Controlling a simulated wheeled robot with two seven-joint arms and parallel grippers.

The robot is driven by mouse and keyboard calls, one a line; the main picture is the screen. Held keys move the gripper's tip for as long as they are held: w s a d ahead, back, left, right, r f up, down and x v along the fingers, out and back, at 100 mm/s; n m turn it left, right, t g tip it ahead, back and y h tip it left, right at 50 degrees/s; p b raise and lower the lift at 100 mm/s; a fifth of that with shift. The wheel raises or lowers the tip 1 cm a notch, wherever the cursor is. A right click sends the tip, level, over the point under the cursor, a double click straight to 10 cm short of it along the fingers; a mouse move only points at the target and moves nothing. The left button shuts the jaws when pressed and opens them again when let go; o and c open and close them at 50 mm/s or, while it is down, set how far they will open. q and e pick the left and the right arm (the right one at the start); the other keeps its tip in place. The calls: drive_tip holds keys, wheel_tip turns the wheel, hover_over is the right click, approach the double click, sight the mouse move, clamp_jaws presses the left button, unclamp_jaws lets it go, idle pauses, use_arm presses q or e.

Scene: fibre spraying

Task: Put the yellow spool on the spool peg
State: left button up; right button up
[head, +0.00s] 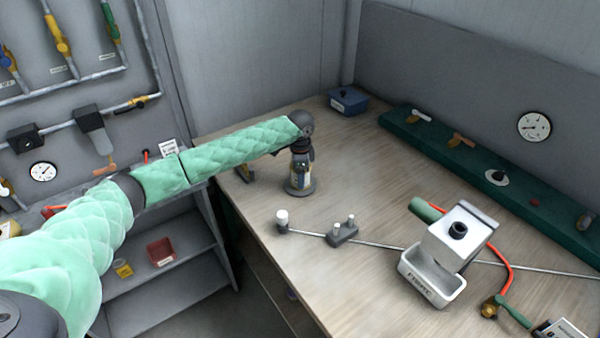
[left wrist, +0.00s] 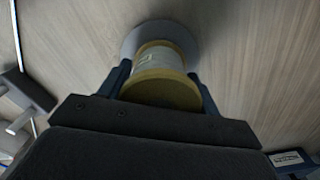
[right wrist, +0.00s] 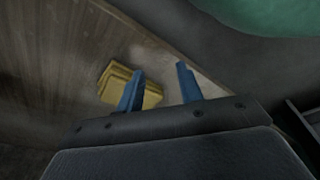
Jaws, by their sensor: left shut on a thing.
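The yellow spool (left wrist: 160,84) with pale windings is between the fingers of my left gripper (left wrist: 160,85), which is shut on it. In the head view the left gripper (head: 301,168) points down at the table with the spool (head: 299,181) low in its jaws. A round grey base (left wrist: 150,35) lies directly beyond the spool, and it also shows in the head view (head: 300,191). The peg itself is hidden, and I cannot tell whether the spool rests fully on the base. My right gripper (right wrist: 160,85) is open and empty in the right wrist view.
A yellow ridged object (right wrist: 120,85) lies beyond the right fingers. A white-topped post (head: 282,219), a grey block with pins (head: 342,233) and a white machine (head: 450,240) stand to the right along a rod. A blue box (head: 348,103) is at the back.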

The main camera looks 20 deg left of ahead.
use_arm(q)
drive_tip(key=o, duration=1.2)
use_arm(e)
drive_tip(key=shift+d, duration=0.1)
use_arm(q)
drive_tip(key=shift+r, duration=0.2)
use_arm(e)
drive_tip(key=shift+f, duration=0.15)
use_arm(q)
wheel_tip(320, 180, up, 12)
drive_tip(key=b, duration=0.4)
drive_tip(key=shift+f+b, duration=0.15)
drive_tip(key=shift+b, duration=0.2)
use_arm(e)
drive_tip(key=w+a+r, duration=0.1)
drive_tip(key=a+r, duration=0.1)
drive_tip(key=r, duration=0.3)
drive_tip(key=w+a+r, duration=0.1)
drive_tip(key=w+r, duration=0.1)
drive_tip(key=r, duration=0.2)
drive_tip(key=shift+w+a+r+g, duration=0.25)
drive_tip(key=shift+a+r+g, duration=0.15)
